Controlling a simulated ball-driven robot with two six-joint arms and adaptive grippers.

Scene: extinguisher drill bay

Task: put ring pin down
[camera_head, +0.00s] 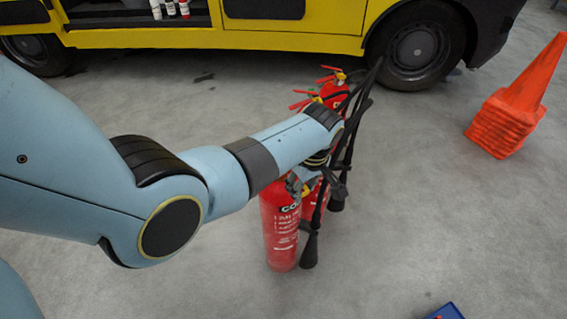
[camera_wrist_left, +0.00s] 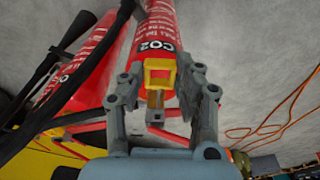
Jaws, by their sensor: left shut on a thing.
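My left gripper (camera_head: 318,186) is at the top of the nearest red CO2 extinguisher (camera_head: 281,235), which stands upright on the floor. In the left wrist view the fingers (camera_wrist_left: 160,90) are on either side of a yellow ring pin (camera_wrist_left: 159,66) with a squarish loop, and the gripper is shut on it. The extinguisher's red body with its CO2 label (camera_wrist_left: 148,38) shows behind the ring. I cannot tell whether the pin still sits in the valve. My right gripper is in neither view.
More red extinguishers (camera_head: 333,92) with black hoses and horns (camera_head: 312,240) stand close behind. Stacked orange cones (camera_head: 505,122) are at the right. A yellow vehicle (camera_head: 190,38) is at the back. A blue object (camera_head: 445,312) shows at the bottom edge. Open grey floor lies right and front.

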